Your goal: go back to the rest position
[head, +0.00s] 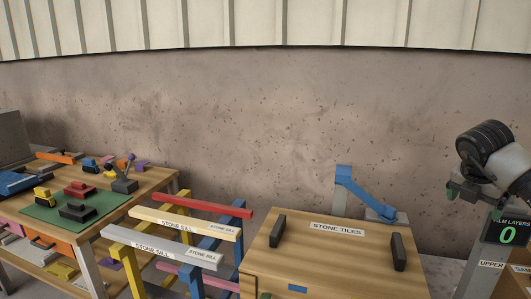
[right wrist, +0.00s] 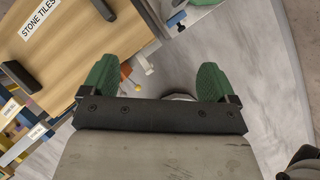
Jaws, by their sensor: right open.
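My right gripper (head: 468,192) is at the right edge of the head view, in front of the grey post with the dark display. Part of it is hidden by my own arm link. In the right wrist view the two green fingers (right wrist: 158,82) stand wide apart with nothing between them. The gripper hangs over grey floor, to the right of the wooden box labelled STONE TILES (head: 337,250). The box's lid also shows in the right wrist view (right wrist: 75,35). My left gripper is in neither view.
A blue lever device (head: 362,195) stands behind the box. The display (head: 507,232) reads 0. Yellow, red and blue racks (head: 240,225) hold slabs labelled STONE SILL. A wooden table (head: 150,185) with a green mat and small coloured objects is at left. A rough wall closes the back.

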